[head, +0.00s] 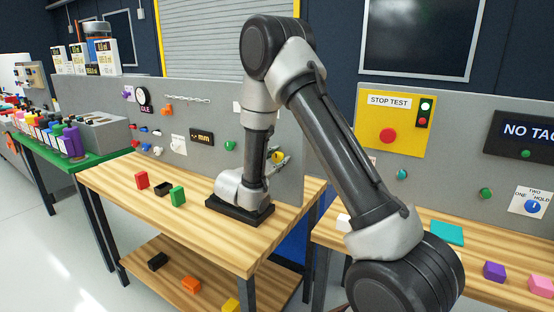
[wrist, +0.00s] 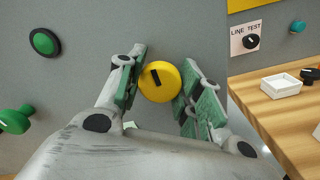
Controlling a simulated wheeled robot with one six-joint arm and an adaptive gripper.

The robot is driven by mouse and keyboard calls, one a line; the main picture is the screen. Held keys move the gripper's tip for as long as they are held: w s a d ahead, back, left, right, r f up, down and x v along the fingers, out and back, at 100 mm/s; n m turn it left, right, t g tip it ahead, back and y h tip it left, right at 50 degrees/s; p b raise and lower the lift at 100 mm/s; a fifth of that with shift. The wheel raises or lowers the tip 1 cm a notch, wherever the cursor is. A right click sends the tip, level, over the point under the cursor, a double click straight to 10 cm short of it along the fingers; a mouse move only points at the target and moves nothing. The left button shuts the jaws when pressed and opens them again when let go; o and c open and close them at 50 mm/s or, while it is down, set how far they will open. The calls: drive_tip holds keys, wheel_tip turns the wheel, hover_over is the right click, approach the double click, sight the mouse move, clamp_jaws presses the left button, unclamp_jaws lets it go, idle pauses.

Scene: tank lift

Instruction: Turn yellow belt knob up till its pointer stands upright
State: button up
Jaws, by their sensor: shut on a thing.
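The yellow belt knob (wrist: 160,90) is a round yellow disc on the grey panel, with a short black pointer mark near its top. In the wrist view the mark leans slightly left of upright. My gripper (wrist: 160,84) has its green-padded fingers on either side of the knob and is shut on it.
A green button (wrist: 44,42) and a green knob (wrist: 14,120) are on the panel at left. A line test knob (wrist: 251,41) is on another panel at right, above a bench with a white tray (wrist: 281,86). Red, black and green blocks (head: 178,195) lie on the wooden bench.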

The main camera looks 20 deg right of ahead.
drive_tip(key=o, duration=1)
drive_tip(key=shift+o, duration=0.2)
drive_tip(key=v, duration=1.2)
